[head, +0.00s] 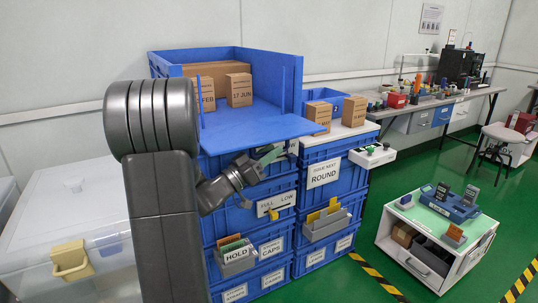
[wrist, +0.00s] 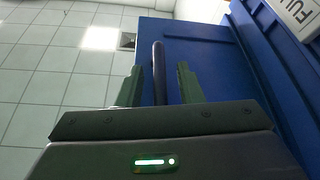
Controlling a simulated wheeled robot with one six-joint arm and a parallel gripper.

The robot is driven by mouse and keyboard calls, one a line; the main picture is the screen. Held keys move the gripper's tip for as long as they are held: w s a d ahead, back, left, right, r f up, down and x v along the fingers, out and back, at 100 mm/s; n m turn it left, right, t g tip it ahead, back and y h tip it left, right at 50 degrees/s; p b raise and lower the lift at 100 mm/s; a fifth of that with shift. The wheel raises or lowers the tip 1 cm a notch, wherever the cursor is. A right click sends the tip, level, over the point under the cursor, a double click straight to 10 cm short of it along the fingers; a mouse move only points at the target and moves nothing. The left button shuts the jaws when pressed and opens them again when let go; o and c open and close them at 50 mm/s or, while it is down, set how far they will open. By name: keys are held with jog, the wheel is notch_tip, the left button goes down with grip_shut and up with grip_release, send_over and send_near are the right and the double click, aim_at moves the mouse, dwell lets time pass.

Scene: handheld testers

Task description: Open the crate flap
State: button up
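The top blue crate (head: 220,55) has its front open, and a blue panel that looks like its flap (head: 258,124) lies about flat, jutting out toward me. My gripper (head: 268,157) is just below the panel's front edge, in front of the stack. The wrist view looks up at the blue panel (wrist: 205,60) and the ceiling. There, a dark bar like a handle (wrist: 159,75) stands between the two green fingers of my gripper (wrist: 160,68). Gaps show on both sides of the bar, so my gripper is open around it. My arm hides part of the crate's left side.
Cartons (head: 239,90) sit inside the top crate. Below are stacked blue crates with a FULL/LOW label (head: 276,203) and small bins (head: 237,258). Green floor between stack and cart is clear.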

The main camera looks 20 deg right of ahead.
aim_at(259, 139)
grip_shut()
jog(key=shift+r, duration=0.15)
jog(key=r+n+p, duration=0.1)
jog(key=p, duration=0.1)
jog(key=r+n+t+p, duration=0.1)
jog(key=p, duration=0.2)
jog(key=shift+s+r+n+t, duration=0.2)
jog(key=shift+r+n+t, duration=0.1)
jog(key=shift+r, duration=0.05)
jog(key=shift+y, duration=0.3)
jog(key=shift+f, duration=0.1)
grip_release()
jog(key=shift+a, duration=0.1)
